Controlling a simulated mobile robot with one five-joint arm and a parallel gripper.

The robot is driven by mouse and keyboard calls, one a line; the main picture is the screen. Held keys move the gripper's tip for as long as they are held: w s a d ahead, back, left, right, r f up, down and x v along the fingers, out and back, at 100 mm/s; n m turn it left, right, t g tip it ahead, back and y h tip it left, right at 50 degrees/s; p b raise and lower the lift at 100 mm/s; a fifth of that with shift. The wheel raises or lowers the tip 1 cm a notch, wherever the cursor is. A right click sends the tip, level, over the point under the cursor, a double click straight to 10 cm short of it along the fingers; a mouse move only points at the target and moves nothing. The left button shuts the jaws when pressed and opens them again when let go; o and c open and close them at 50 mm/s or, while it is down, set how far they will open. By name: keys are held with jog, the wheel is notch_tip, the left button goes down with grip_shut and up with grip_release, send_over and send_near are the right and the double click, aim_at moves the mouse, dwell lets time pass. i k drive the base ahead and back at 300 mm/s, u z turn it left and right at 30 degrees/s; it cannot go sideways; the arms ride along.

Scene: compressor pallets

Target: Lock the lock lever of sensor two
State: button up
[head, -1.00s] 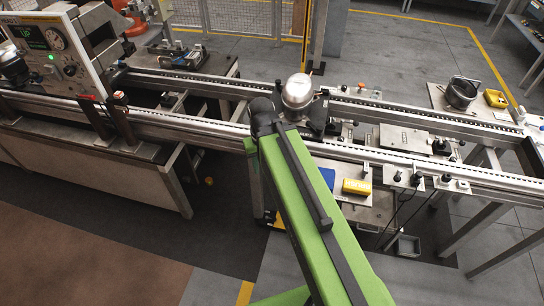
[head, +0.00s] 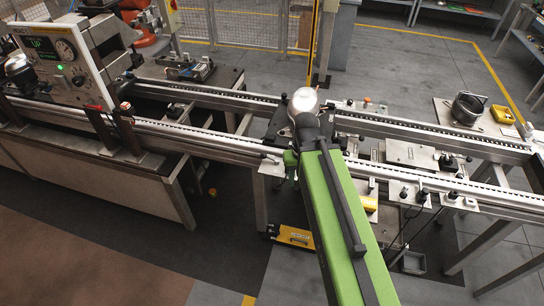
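Several small sensor-like blocks with black knobs (head: 421,195) sit along the near rail at the right in the head view. I cannot tell which one is sensor two, and no lock lever is clear enough to read its position. A shiny silver compressor (head: 303,101) stands on a dark pallet between the rails. My green arm reaches up from the bottom, and its dark wrist end overlaps the lower part of the compressor in the picture. My gripper's fingers are hidden behind the arm, so whether it touches anything does not show.
A control panel (head: 62,58) with a gauge and green light stands at the left. The two conveyor rails (head: 215,146) run across the view. A dark pot (head: 468,108) and a yellow device (head: 502,114) lie on a plate at the right.

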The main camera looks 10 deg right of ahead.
aim_at(263, 155)
jog(key=u, duration=0.05)
jog(key=i, duration=0.6)
jog(key=u, duration=2.05)
jog(key=k, duration=0.3)
jog(key=z, duration=0.3)
